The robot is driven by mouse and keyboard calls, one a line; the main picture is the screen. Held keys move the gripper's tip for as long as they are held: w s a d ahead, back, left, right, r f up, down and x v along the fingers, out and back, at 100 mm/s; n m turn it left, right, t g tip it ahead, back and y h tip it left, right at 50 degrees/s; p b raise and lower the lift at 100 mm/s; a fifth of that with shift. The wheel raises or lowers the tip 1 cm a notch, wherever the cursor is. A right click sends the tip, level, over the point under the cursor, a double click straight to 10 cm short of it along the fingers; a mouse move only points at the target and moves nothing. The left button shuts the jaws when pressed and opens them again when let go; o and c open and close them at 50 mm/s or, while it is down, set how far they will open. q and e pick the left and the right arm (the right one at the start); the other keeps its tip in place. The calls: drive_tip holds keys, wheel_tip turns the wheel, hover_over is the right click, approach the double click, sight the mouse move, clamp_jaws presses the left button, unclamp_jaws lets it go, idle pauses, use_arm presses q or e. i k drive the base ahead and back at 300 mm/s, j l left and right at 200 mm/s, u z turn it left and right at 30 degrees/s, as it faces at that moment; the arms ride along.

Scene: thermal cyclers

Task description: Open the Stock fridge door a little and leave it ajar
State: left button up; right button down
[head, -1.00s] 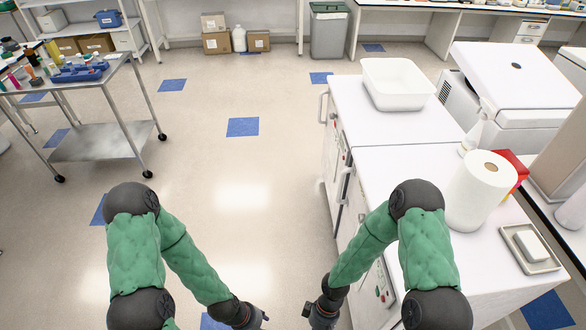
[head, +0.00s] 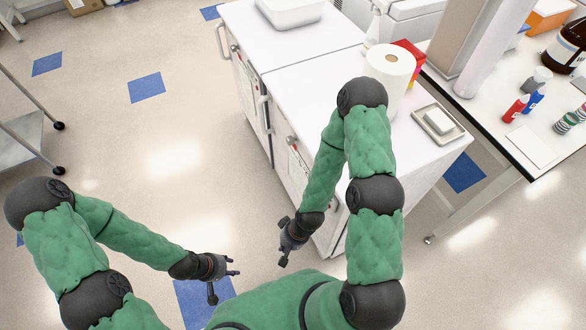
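Two white, waist-high fridge-like units stand side by side at centre right, a far one (head: 245,95) and a near one (head: 296,170). Their fronts face left and carry upright handles, one on the far unit (head: 221,40) and one on the near unit (head: 262,115). The doors look shut. Labels on the fronts are too small to read, so I cannot tell which is the Stock fridge. My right gripper (head: 282,243) is open and empty, low in front of the near unit. My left gripper (head: 224,284) is open and empty, further left over the floor.
A paper towel roll (head: 390,70) and a soap tray (head: 439,125) stand on the near unit. A white tub (head: 290,12) is on the far one. A bench (head: 500,150) with bottles stands at right, a metal cart (head: 25,130) at left. The floor before the fronts is clear.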

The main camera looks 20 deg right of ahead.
sight(293, 164)
drive_tip(key=i+j, duration=0.85)
